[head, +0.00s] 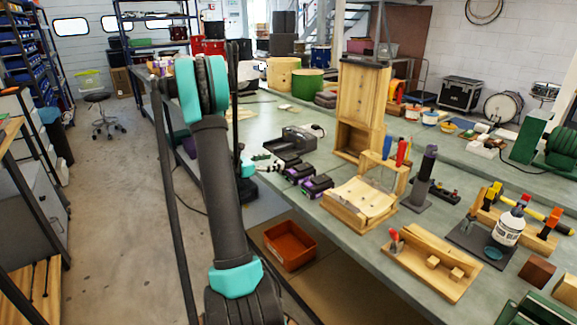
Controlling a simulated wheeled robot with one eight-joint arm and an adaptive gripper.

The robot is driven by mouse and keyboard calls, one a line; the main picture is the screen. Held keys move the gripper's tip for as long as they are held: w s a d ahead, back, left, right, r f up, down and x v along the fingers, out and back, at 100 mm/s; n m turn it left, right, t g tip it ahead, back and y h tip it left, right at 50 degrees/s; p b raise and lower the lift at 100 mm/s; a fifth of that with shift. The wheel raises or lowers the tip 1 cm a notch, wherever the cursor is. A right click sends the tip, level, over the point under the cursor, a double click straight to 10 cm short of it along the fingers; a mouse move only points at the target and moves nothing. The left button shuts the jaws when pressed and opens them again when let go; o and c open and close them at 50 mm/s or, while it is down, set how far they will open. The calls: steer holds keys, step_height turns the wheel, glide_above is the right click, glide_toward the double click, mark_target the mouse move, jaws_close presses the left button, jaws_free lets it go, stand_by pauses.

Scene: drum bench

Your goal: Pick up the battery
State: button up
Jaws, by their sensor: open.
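Two dark battery packs with purple parts lie side by side on the grey-green bench (345,235), near its left edge. One battery (299,172) is farther back and the other battery (317,187) is nearer; I cannot tell which one the task means. My gripper (268,165) is small in view, past the teal wrist, at the bench's left edge. It is open and appears empty, to the left of the batteries and apart from them. My own arm stands in front and hides part of the bench edge.
A black charger-like device (290,143) sits just behind the batteries. A tall wooden cabinet (360,105) and a wooden tray stand (360,202) are close on the right. An orange-red bin (290,245) is below the bench. The floor (110,210) at left is mostly open.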

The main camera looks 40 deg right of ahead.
mark_target(286, 158)
steer(key=d, duration=0.2)
steer(key=d+f, duration=0.1)
steer(key=d, duration=0.5)
steer(key=shift+s+d+f, duration=0.15)
steer(key=shift+s+f, duration=0.05)
steer(key=shift+s, duration=0.1)
steer(key=c, duration=1.1)
